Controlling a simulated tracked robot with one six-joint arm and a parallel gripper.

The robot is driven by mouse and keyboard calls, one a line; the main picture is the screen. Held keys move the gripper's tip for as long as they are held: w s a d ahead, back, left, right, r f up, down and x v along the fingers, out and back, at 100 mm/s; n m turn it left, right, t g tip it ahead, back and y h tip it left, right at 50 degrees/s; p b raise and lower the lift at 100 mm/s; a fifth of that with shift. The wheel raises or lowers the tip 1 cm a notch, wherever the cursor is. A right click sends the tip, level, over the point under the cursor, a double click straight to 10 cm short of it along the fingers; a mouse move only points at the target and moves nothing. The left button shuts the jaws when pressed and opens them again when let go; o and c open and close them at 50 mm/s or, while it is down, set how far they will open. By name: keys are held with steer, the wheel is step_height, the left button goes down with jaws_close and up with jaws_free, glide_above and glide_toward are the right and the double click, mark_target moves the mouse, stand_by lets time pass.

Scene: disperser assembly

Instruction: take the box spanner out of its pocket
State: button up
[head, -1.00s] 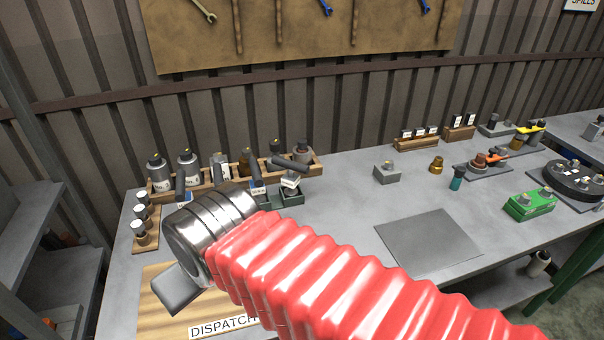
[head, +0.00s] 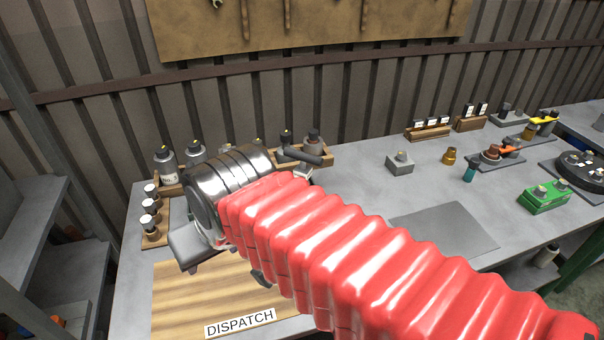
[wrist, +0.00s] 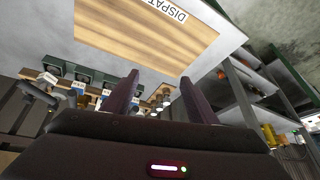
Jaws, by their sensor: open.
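I cannot pick out the box spanner or its pocket with certainty in either view. My gripper (wrist: 158,78) shows in the wrist view as two dark fingers standing apart, with nothing held between them. Past the fingers are the bench edge, the wooden dispatch board (wrist: 140,35) and a row of dark green holders (wrist: 85,76) with dark cylinders by them.
A wooden tray of bottles (head: 166,164) and a small vial rack (head: 151,226) stand at the left. A grey block (head: 399,162), a teal-bodied piece (head: 469,172) and a green box (head: 545,197) stand to the right. The grey mat (head: 450,232) is bare.

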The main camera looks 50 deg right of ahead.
steer(key=shift+o, duration=0.5)
steer(key=w+d+r+m, duration=0.2)
steer(key=w+d+m, duration=0.5)
steer(key=m, duration=0.2)
steer(key=shift+d+r+g, duration=0.2)
steer(key=shift+g, duration=0.2)
steer(key=m, duration=2.4)
glide_above(306, 155)
steer(key=s, duration=0.3)
steer(key=shift+y, duration=0.3)
steer(key=f, duration=0.5)
steer(key=shift+w+d+f, duration=0.25)
steer(key=shift+d+f, duration=0.05)
steer(key=shift+f, duration=0.1)
steer(key=x, duration=0.8)
steer(key=shift+w+f, duration=0.1)
steer(key=shift+f, duration=0.1)
steer(key=shift+a+f, duration=0.1)
